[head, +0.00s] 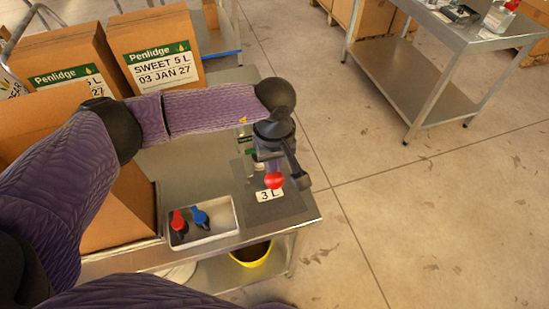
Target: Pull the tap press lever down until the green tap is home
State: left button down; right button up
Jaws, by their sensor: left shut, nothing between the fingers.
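My left gripper (271,158) points down over the press spot at the right end of the steel table and is shut and empty. A red knob (274,181) shows just below it, apparently the press lever's end; I cannot tell if they touch. A dark bar with a black end (304,182) slants down to the right beside the gripper. The press stands on a dark grey plate (292,208) and is mostly hidden by my wrist. I cannot make out the green tap. My right gripper is out of view.
A white tray (207,240) holds a red tap (179,223) and a blue tap (200,218). A "3 L" card (269,195) lies on the plate. Cardboard boxes (155,52) crowd the left. A yellow bucket (252,256) sits below.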

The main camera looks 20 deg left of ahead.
aim_at(275, 175)
pick_arm(q)
jog(key=shift+f+b, duration=0.75)
jog(key=shift+f, duration=0.85)
jog(key=shift+s+f+b, duration=0.1)
jog(key=shift+f+b, duration=1.35)
jog(key=shift+b, duration=0.1)
jog(key=shift+r, duration=0.1)
notch_tip(275, 175, up, 10)
jog(key=p, duration=0.6)
jog(key=shift+r+p, duration=0.1)
jog(key=shift+p, duration=0.25)
jog(key=shift+d, duration=0.1)
